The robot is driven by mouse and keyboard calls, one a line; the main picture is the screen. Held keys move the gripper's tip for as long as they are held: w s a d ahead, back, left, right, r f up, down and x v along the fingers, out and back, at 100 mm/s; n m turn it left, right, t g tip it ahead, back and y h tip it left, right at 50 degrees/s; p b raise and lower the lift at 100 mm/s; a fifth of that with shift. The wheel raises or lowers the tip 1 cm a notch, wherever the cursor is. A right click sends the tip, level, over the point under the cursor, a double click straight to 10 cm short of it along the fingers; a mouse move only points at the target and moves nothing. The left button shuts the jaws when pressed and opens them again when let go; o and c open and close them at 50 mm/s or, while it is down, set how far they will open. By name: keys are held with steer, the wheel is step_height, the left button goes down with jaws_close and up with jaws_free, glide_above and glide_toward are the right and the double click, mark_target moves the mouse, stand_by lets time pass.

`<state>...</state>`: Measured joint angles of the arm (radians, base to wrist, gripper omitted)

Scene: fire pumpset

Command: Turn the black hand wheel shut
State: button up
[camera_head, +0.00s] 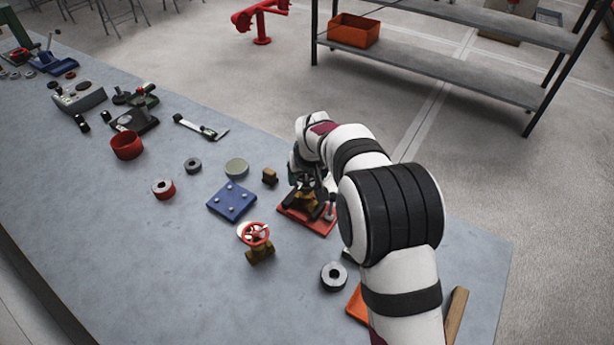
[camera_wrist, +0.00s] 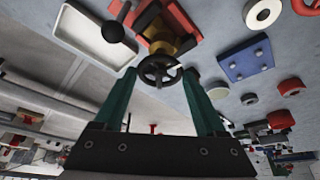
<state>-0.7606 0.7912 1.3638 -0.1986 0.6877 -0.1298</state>
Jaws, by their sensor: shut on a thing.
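The black hand wheel (camera_wrist: 160,70) shows in the wrist view, on a brass valve body (camera_wrist: 180,42) fixed to a red-orange base plate (camera_wrist: 180,18). My gripper (camera_wrist: 160,72) has its two green fingers on opposite sides of the wheel's rim and is shut on it. In the head view my gripper (camera_head: 304,172) reaches down over the valve, and the red base plate (camera_head: 322,226) shows on the bench. My gripper and arm hide most of the wheel there. How far the wheel is turned cannot be told.
A second valve with a red hand wheel (camera_head: 256,233) stands in front to the left. The bench (camera_head: 120,230) is clear at the front left.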

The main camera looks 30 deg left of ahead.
steer(key=shift+m, duration=0.4)
steer(key=m+h, duration=0.1)
steer(key=m, duration=0.2)
steer(key=shift+s+a+t, duration=0.1)
steer(key=shift+a+t, duration=0.05)
steer(key=shift+t, duration=0.15)
steer(key=m, duration=0.1)
steer(key=m+h, duration=0.1)
steer(key=m, duration=0.1)
steer(key=shift+a+m+t+h, duration=0.15)
steer(key=shift+m+t+h, duration=0.15)
steer(key=m+h, duration=0.1)
steer(key=m, duration=0.3)
steer(key=shift+a+h, duration=0.2)
steer(key=shift+h, duration=0.2)
steer(key=shift+a+m+g+h, duration=0.15)
steer(key=shift+m+g+h, duration=0.35)
steer(key=shift+m, duration=1.4)
steer(key=o, duration=1.3)
